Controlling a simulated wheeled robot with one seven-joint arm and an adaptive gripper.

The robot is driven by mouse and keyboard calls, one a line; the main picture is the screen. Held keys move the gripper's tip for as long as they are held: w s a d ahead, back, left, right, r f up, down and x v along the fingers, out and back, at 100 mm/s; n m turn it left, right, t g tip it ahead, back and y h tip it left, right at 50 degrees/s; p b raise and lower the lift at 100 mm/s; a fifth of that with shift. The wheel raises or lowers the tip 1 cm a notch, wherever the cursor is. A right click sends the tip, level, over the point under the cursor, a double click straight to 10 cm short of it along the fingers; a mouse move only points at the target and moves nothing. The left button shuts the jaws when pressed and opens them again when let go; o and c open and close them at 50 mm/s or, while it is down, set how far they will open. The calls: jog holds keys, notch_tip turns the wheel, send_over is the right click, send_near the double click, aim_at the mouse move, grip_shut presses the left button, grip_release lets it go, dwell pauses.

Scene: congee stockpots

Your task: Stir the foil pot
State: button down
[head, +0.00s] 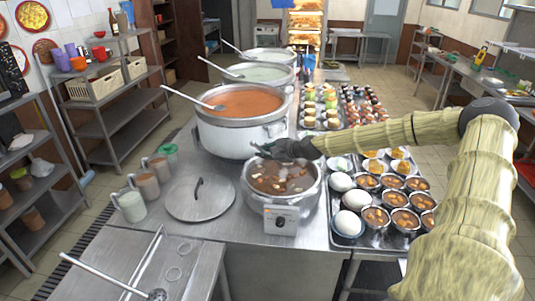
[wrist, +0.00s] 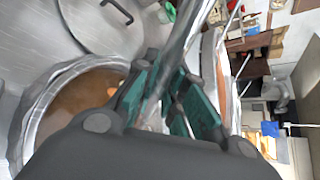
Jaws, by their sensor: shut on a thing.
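The nearest pot (head: 285,185), with brown chunky stew and a shiny, crumpled-looking rim, sits on the counter in the middle of the head view. I take it for the foil pot; in the wrist view (wrist: 62,82) it lies at the left. My gripper (head: 272,150) is low over its far rim, close to the big orange-soup pot (head: 235,140). In the wrist view, my green-padded gripper (wrist: 165,90) is shut on a shiny metal utensil (wrist: 180,45), seen as a long silver strip. Its lower end is hidden by the fingers and wrist.
A round lid (head: 200,198) lies left of the near pot, with several cups (head: 148,187) beyond. A tray of eggs and bowls (head: 372,235) is close on the right. A ladle rests in the orange soup, its handle (head: 185,97) reaching left. More stockpots (head: 258,75) stand behind.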

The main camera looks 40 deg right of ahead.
notch_tip(320, 180, up, 2)
jog(key=shift+r+p, duration=0.2)
jog(key=shift+p, duration=0.5)
jog(key=shift+r, duration=2.4)
jog(key=shift+f+n+h+b, duration=0.15)
jog(key=shift+n+h+b, duration=0.15)
jog(key=shift+n+b, duration=0.25)
jog(key=shift+t, duration=0.3)
jog(key=shift+a, duration=0.1)
